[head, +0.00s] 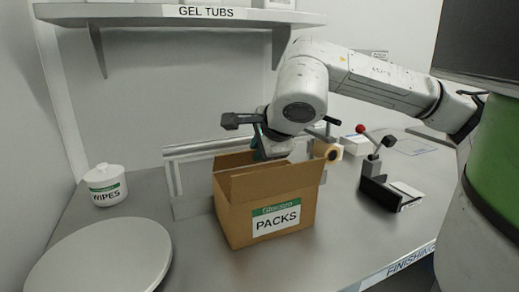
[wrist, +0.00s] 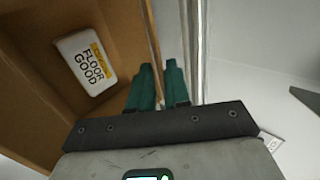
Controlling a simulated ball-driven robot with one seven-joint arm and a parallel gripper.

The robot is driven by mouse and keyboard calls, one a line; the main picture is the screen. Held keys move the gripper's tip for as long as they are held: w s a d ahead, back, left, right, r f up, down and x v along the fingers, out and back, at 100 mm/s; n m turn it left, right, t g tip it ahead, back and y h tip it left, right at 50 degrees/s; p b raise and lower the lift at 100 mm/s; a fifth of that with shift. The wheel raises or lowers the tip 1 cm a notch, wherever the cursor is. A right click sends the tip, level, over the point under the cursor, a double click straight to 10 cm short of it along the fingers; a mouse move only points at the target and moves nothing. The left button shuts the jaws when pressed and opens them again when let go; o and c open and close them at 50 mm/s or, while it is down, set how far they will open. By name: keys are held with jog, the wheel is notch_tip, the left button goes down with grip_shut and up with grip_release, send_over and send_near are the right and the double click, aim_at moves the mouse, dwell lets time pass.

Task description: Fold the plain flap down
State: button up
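An open brown cardboard box (head: 232,222) with a green-and-white PACKS label (head: 276,218) stands on the steel bench. Plain cardboard stands up around its opening, including a front panel (head: 275,182). I cannot tell for sure which panel is the plain flap. My gripper (head: 262,146) reaches down at the box's back side, its fingers partly hidden. In the wrist view, the two teal fingers of my gripper (wrist: 159,84) point along the cardboard edge (wrist: 152,40), close together. The edge runs toward the narrow gap between them; I cannot tell whether they pinch it. A white FLOOR GOOD pack (wrist: 86,63) lies inside the box.
A metal rail (head: 190,160) runs behind the box, close to my fingers. A WIPES tub (head: 105,185) and a round grey disc (head: 100,258) are at left. The GEL TUBS shelf (head: 130,14) hangs above.

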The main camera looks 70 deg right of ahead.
jog(key=v, duration=1)
jog(key=shift+a+r, duration=0.2)
jog(key=shift+s, duration=0.15)
